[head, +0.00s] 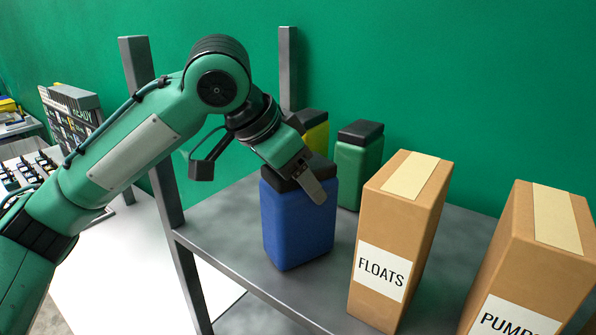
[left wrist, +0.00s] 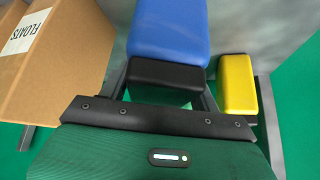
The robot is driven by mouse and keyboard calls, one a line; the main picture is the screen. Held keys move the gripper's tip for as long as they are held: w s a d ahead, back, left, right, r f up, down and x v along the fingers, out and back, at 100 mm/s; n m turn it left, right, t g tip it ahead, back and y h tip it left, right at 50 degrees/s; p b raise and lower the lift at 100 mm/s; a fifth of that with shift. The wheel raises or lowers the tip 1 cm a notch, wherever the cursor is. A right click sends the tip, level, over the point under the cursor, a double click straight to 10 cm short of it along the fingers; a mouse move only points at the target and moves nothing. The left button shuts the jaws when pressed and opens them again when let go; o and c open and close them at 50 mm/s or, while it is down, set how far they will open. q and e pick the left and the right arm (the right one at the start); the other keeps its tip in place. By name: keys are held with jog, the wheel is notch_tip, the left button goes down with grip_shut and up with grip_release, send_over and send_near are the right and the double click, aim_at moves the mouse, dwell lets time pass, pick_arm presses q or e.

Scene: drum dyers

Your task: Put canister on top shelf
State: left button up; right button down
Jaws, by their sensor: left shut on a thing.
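A blue canister (head: 297,228) with a black lid is upright at the shelf (head: 232,232), near its left end. I cannot tell whether its base touches the surface. My left gripper (head: 306,182) is shut on the canister's black lid from above. In the left wrist view the blue body (left wrist: 168,32) and black lid (left wrist: 166,76) show between the fingers (left wrist: 164,92). My right gripper is in neither view.
A green canister (head: 358,172) and a yellow canister (head: 316,136) stand behind the blue one. A FLOATS box (head: 385,235) stands close on its right, with a second box (head: 528,260) farther right. Shelf posts (head: 160,150) rise at the left end.

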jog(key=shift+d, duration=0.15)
pick_arm(q)
jog(key=o, duration=1.5)
jog(key=shift+d+f, duration=0.1)
jog(key=o, duration=0.3)
jog(key=shift+s, duration=0.1)
jog(key=shift+o, duration=0.2)
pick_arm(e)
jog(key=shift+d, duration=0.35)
pick_arm(q)
jog(key=b+v, duration=0.4)
jog(key=v, duration=0.8)
jog(key=shift+r, duration=0.2)
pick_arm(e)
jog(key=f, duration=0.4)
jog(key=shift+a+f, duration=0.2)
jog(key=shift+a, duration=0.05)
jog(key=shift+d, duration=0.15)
